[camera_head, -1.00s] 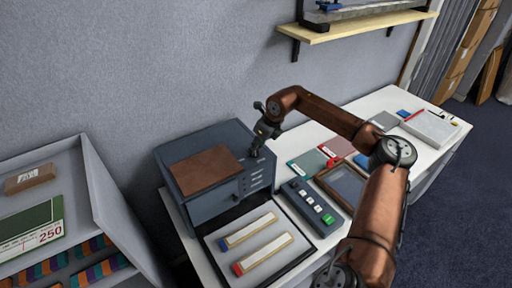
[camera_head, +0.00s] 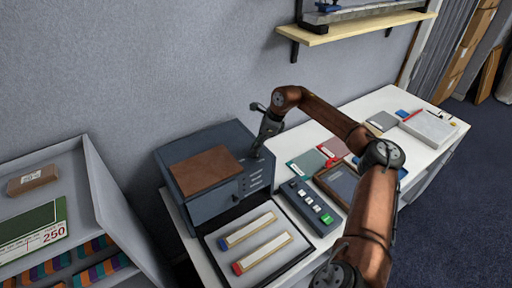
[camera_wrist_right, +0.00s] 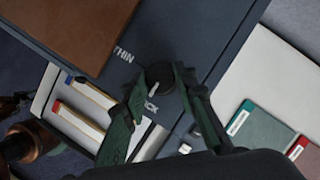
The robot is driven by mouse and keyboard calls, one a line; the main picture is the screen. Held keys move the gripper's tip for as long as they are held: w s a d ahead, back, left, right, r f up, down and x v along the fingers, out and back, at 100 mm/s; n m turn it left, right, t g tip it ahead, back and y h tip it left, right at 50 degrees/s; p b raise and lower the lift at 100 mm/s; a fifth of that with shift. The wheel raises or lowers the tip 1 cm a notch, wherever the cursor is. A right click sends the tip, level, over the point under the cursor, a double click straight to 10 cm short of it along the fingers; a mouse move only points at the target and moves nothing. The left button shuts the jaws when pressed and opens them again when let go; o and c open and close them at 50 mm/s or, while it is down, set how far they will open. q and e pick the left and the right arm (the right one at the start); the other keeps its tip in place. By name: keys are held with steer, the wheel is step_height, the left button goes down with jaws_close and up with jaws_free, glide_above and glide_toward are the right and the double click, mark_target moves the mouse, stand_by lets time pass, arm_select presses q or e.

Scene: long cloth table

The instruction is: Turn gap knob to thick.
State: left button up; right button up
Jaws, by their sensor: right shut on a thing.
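The dark blue-grey machine (camera_head: 215,203) stands on the white table, with a brown plate on its top. Its round dark gap knob (camera_wrist_right: 160,76) shows in the wrist view between the words THIN (camera_wrist_right: 123,53) and THICK, the latter partly covered by a finger. A small pale mark shows on the knob's left side; its exact heading is hard to tell. My right gripper (camera_head: 255,153) is at the machine's top right corner, its fingers on either side of the knob and shut on it. In the head view it hides the knob. My left gripper is in neither view.
A grey tray (camera_head: 293,263) with two wooden-handled strips lies in front of the machine. A button box (camera_head: 311,206), a framed dark panel and coloured cards lie to the right. A white shelf unit (camera_head: 110,215) stands at left, and a wall shelf (camera_head: 350,27) hangs above.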

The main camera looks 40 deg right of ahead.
steer(key=o, duration=1.1)
steer(key=v, duration=1.2)
steer(key=shift+w, duration=0.1)
